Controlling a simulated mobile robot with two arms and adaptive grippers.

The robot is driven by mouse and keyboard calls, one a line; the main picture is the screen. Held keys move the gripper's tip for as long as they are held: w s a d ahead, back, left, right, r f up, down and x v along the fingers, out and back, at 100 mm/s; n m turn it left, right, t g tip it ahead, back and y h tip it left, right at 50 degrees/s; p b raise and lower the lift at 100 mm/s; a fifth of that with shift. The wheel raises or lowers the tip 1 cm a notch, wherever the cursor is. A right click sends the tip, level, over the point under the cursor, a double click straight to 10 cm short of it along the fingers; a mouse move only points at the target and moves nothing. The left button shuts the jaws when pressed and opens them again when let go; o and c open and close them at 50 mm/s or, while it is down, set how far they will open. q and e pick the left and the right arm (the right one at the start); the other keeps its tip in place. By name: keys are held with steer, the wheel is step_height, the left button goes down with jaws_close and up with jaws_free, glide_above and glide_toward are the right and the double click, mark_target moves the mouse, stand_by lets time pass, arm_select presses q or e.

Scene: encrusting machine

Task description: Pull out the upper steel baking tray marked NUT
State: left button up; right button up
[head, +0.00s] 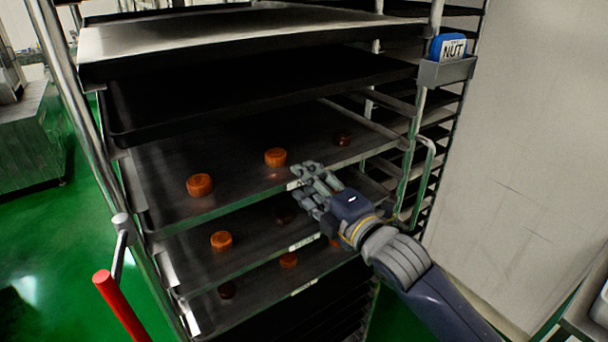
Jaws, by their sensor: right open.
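The upper steel baking tray (230,160) with pastries on it sits in the rack in the head view, below two dark trays. Orange-brown round pastries lie on it, one at the left (200,186) and one in the middle (275,157); a darker one (342,138) lies at the right. A small white label on its front edge is partly hidden by my right gripper, so I cannot read it. My right gripper (303,183) is open at that front edge, near the label. I cannot tell whether it touches the tray. My left gripper is not in view.
Lower trays (190,259) with pastries and white labels sit beneath. A red-handled lever (121,305) is at lower left. Green floor (75,225) is open at left; a pale wall is right.

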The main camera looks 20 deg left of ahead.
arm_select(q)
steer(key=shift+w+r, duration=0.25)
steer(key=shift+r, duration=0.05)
arm_select(e)
steer(key=shift+x, duration=0.95)
jaws_close()
steer(key=shift+d, duration=0.1)
